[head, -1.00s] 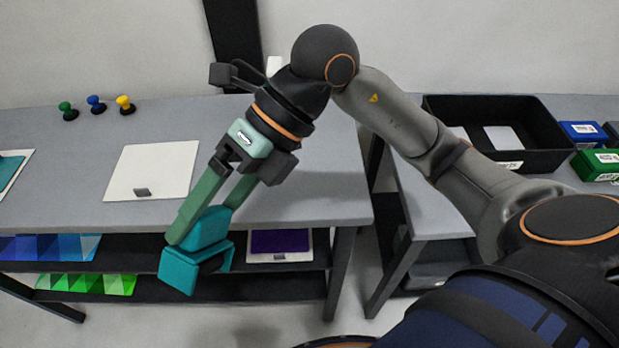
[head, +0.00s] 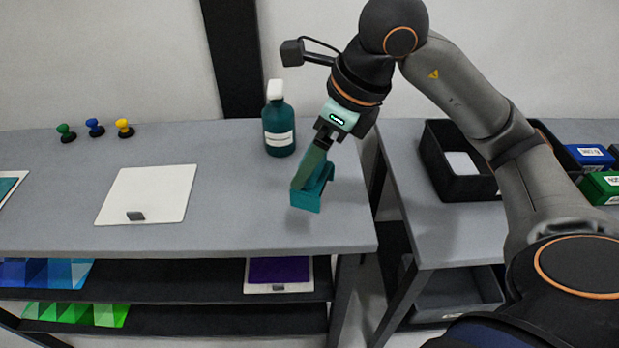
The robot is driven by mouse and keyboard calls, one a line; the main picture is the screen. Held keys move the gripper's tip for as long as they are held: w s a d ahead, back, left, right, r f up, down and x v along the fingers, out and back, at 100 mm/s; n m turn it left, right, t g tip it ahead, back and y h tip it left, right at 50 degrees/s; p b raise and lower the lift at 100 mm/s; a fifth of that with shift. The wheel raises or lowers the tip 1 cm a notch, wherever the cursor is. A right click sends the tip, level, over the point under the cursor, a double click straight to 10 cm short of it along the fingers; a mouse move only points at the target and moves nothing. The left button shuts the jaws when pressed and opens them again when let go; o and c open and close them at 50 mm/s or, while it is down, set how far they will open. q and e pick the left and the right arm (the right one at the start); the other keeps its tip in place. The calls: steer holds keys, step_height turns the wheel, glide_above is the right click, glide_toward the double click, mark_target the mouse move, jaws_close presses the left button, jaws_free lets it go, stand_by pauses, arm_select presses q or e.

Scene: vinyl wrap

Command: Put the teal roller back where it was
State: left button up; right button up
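The teal roller (head: 306,199) is in my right gripper (head: 313,178), whose arm comes in from the right in the head view. The green fingers are closed around the roller's upper part. The roller is tilted and appears over the right end of the grey table (head: 250,225). I cannot tell whether it touches the table top. The fingers and the body of the roller hide part of each other. My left gripper is not in view.
A second table with a black bin (head: 470,188) and boxes stands right, across a gap.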

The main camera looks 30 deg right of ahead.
steer(key=w+f, duration=0.1)
steer(key=w+d+f, duration=0.1)
steer(key=f, duration=0.1)
steer(key=w+f, duration=0.1)
steer(key=shift+d+f, duration=0.25)
steer(key=shift+d, duration=0.15)
steer(key=shift+w+d+f+b, duration=0.1)
steer(key=shift+w+f, duration=0.1)
steer(key=shift+f, duration=0.55)
steer(key=shift+w+d+f+b, duration=0.1)
steer(key=shift+w+f, duration=0.15)
steer(key=shift+f, duration=0.5)
steer(key=shift+w+d+f+b, duration=0.1)
steer(key=shift+w+f, duration=0.1)
steer(key=shift+f, duration=0.55)
steer(key=shift+f, duration=0.1)
